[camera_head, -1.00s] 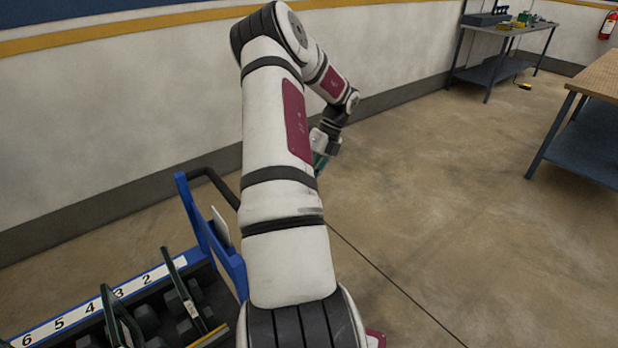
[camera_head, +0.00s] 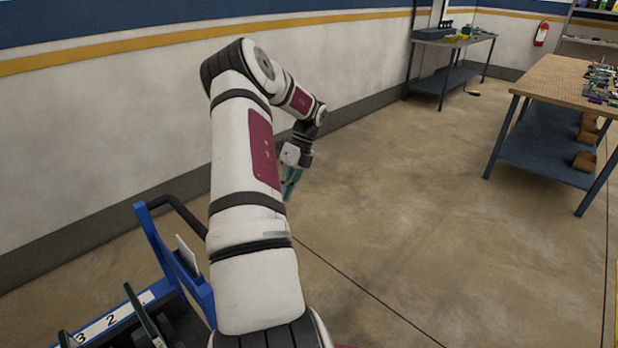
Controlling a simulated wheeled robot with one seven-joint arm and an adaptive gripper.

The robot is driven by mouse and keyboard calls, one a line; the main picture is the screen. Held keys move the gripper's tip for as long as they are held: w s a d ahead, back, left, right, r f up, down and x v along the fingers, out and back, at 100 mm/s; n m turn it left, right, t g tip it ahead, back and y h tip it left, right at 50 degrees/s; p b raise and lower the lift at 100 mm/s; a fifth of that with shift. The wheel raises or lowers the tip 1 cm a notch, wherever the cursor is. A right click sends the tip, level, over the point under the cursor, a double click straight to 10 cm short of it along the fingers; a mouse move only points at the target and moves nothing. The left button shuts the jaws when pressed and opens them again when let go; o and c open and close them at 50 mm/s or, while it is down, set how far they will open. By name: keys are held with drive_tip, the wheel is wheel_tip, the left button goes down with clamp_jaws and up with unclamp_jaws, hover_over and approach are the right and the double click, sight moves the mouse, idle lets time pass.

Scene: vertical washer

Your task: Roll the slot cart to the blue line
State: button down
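The slot cart (camera_head: 173,262) is at the lower left, partly cut off by the frame. Its blue end frame, black push handle (camera_head: 178,205) and a white strip numbered 2 and 3 (camera_head: 113,320) show. My gripper (camera_head: 291,184), with teal fingers, hangs over the floor beyond and to the right of the handle, apart from it. The fingers are small and overlap, so their opening is unclear; I see nothing held. My arm hides part of the cart's right side. No blue line shows on the floor.
A wood-topped workbench (camera_head: 548,77) with a blue lower shelf stands at right. A grey bench (camera_head: 455,41) stands against the far wall, near a red extinguisher (camera_head: 541,34). The wall runs along the left behind the cart. The middle floor is clear, with thin dark seams.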

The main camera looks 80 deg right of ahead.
drive_tip(key=s+d, duration=0.5)
drive_tip(key=d, duration=0.3)
drive_tip(key=shift+s+d, duration=0.25)
drive_tip(key=shift+s, duration=0.15)
idle(1.2)
drive_tip(key=shift+s+p, duration=0.1)
drive_tip(key=shift+p, duration=0.2)
idle(0.5)
